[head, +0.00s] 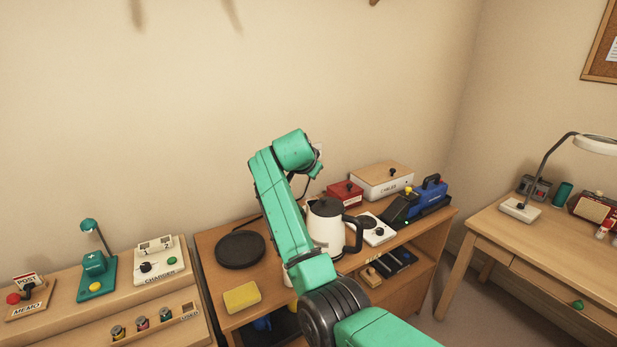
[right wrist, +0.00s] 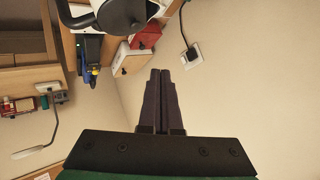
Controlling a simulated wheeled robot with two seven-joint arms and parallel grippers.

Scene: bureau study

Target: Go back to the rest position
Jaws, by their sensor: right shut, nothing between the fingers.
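My right arm (head: 277,200) rises from the lower right over the middle desk and bends at the top. Its gripper is mostly hidden behind the arm in the head view. In the right wrist view my right gripper (right wrist: 159,75) has its two dark fingers together, with nothing between them. The fingers show against bare wall, apart from the white kettle (head: 326,228) with black lid and handle. The kettle stands upright on the desk just right of my arm, and part of it shows in the wrist view (right wrist: 76,14). My left gripper is not in view.
A charger (head: 160,262) stands left; a lamp (head: 519,209) stands on the right desk. A wall socket (right wrist: 191,57) is near.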

